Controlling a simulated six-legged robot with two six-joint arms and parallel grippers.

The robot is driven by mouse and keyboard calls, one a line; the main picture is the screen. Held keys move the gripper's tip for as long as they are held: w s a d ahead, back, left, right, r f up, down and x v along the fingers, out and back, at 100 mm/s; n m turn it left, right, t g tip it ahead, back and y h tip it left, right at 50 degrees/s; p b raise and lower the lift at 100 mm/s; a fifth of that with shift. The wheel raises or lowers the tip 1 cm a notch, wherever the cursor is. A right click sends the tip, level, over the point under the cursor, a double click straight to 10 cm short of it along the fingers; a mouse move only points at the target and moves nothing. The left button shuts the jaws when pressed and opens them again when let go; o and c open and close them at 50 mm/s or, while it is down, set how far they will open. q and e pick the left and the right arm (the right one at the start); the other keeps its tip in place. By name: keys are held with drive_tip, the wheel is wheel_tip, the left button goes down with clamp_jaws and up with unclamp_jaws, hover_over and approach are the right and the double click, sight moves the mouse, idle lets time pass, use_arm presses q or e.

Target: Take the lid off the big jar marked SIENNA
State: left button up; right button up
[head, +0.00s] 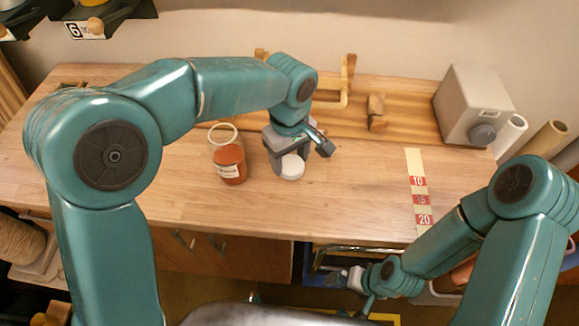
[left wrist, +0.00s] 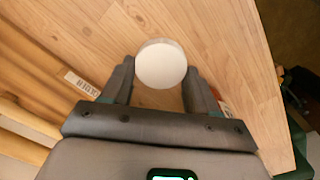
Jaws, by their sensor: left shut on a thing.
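A glass jar (head: 230,165) of orange-red pigment stands upright on the wooden table, left of my left gripper. Its label is too small to read. A pale round rim (head: 223,134) shows at its top, and no lid sits on it. My left gripper (head: 291,158) is shut on a white round lid (head: 291,169), to the right of the jar and apart from it. In the left wrist view the lid (left wrist: 161,64) is between the two fingers. I cannot tell whether it touches the table. My right gripper (head: 352,278) is low, in front of the table's front edge; its jaws are unclear.
A number strip (head: 419,200) lies on the table at right. A grey box with a knob (head: 473,105) stands at the back right. A wooden rack (head: 347,80) and a small wooden block (head: 377,112) are at the back. The table's front middle is clear.

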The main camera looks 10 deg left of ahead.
sight(290, 163)
use_arm(q)
wheel_tip(290, 163, down, 4)
drive_tip(key=shift+r, duration=0.2)
drive_tip(key=shift+f, duration=0.5)
drive_tip(key=o, duration=0.7)
drive_tip(key=shift+f, duration=0.15)
drive_tip(key=o, duration=0.5)
drive_tip(key=shift+c, duration=0.2)
